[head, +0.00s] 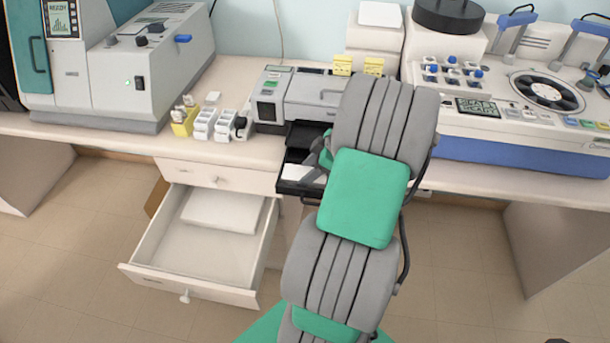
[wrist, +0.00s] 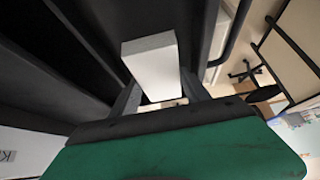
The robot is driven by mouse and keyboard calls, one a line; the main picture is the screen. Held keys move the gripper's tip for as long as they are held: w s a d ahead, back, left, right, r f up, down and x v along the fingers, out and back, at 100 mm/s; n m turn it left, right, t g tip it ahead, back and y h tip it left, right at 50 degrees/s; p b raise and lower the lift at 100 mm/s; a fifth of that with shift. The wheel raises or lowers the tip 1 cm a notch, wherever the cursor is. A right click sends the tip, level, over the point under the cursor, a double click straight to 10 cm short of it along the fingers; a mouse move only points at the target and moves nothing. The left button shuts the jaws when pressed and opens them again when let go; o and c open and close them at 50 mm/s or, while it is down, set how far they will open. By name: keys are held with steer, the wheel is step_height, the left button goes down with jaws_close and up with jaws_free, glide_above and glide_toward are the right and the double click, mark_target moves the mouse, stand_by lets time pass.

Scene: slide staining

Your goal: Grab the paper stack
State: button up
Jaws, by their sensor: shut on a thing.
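A white block that looks like a paper stack (wrist: 150,62) is between the two fingers of my gripper (wrist: 160,92) in the wrist view. My gripper is shut on it. In the head view a small part of the white stack (head: 300,172) shows at the printer's black front tray (head: 300,188), and my arm hides most of the gripper. I cannot tell whether the stack touches the tray. Another flat white stack (head: 222,208) lies at the back of the open drawer.
The printer (head: 303,95) stands on the bench behind my arm. The open drawer (head: 205,262) juts out at the left. Small white and yellow holders (head: 205,122) stand left of the printer. A large white and blue machine (head: 500,140) fills the right of the bench.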

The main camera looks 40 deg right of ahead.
steer(key=c, duration=0.4)
steer(key=shift+c, duration=0.2)
